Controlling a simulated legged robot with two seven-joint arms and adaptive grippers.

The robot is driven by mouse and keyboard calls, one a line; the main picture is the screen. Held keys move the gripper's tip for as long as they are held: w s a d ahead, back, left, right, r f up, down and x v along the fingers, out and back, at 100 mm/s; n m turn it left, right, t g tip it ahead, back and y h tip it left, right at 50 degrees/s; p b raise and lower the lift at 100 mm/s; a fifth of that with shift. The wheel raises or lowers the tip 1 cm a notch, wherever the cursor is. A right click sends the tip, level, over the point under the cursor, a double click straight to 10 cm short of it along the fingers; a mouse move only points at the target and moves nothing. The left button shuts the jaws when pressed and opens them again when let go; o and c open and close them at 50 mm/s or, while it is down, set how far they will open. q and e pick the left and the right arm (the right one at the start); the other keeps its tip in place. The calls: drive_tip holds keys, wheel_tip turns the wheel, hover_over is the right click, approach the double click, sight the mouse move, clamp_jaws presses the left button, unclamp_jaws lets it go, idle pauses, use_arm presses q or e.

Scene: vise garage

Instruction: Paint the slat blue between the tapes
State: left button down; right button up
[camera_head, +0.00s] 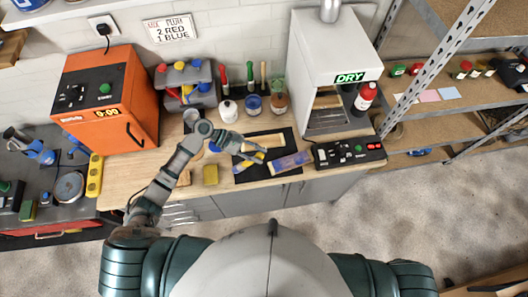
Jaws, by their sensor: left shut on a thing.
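A slat (290,162) lies slanted on the black mat (243,177); most of its visible face is blue-violet, with paler ends. A plain pale wooden slat (266,139) lies behind it on the mat. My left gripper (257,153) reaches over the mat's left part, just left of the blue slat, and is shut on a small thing. A narrow yellowish and blue piece (247,161) shows beneath its fingers; I cannot tell whether it is the held thing. Tape edges are too small to make out. My right gripper is out of view.
Paint pots (252,104) with brushes stand behind the mat. A white drying box (325,70) and a black control panel (345,152) stand right. An orange oven (105,95) stands left. A yellow sponge (210,174) lies left of the mat. A wall sign (170,29) reads "2 RED 1 BLUE".

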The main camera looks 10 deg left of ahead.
use_arm(q)
drive_tip(key=shift+s+a, duration=0.15)
drive_tip(key=shift+a, duration=0.2)
drive_tip(key=shift+r, duration=3)
wheel_tip(320, 180, up, 3)
